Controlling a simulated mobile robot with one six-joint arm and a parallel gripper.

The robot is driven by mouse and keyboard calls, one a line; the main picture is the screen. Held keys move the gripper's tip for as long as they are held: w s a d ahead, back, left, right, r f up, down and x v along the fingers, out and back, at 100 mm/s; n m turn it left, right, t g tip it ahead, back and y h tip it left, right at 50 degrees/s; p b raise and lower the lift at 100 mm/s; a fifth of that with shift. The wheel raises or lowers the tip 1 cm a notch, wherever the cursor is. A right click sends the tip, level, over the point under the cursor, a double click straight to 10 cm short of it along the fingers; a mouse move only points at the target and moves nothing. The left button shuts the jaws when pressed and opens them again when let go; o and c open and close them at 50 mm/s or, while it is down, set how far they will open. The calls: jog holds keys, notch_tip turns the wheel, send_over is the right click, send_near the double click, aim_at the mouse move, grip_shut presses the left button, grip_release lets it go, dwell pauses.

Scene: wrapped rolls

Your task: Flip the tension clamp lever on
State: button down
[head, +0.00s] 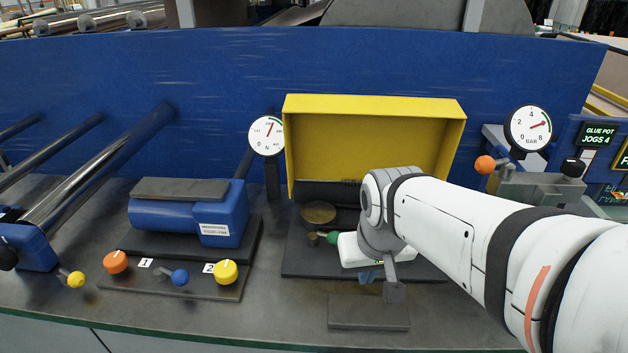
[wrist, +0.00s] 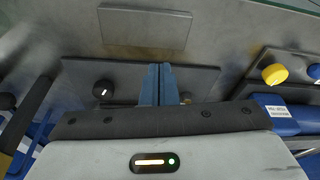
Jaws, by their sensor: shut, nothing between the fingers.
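No lever is labelled as the tension clamp, so I cannot tell which one it is. A blue-knobbed lever (head: 179,277) sits between an orange knob (head: 115,261) and a yellow knob (head: 225,271) on the plate marked 1 and 2. A yellow-knobbed lever (head: 75,279) is at the far left, and an orange-knobbed lever (head: 485,165) is at the right by the BAR gauge. My gripper (head: 368,276) is shut and empty, low over the dark base before the yellow hood, apart from these levers. Its blue fingers show together in the wrist view (wrist: 157,85).
A yellow hood (head: 375,107) stands behind my gripper. A blue motor-like unit (head: 180,216) and a dial marked N (head: 266,135) are to its left. A black knob (wrist: 103,89) lies near the fingers in the wrist view. A flat grey plate (head: 368,312) is in front.

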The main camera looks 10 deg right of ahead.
jog(key=w+t, duration=0.1)
jog(key=w, duration=2.3)
jog(key=shift+w+a+f+n, duration=0.2)
jog(key=shift+w+a+n, duration=0.05)
jog(key=shift+w+n, duration=0.05)
jog(key=shift+f, duration=0.1)
send_over(330, 220)
jog(key=s, duration=0.2)
notch_tip(330, 220, down, 8)
jog(key=shift+f, duration=0.2)
jog(key=s, duration=0.1)
jog(key=s+f, duration=0.1)
jog(key=s, duration=0.1)
jog(key=shift+s+d+p, duration=0.1)
jog(key=shift+d+p, duration=0.05)
jog(key=shift+p, duration=0.2)
jog(key=shift+s+f, duration=0.1)
jog(key=shift+f, duration=0.1)
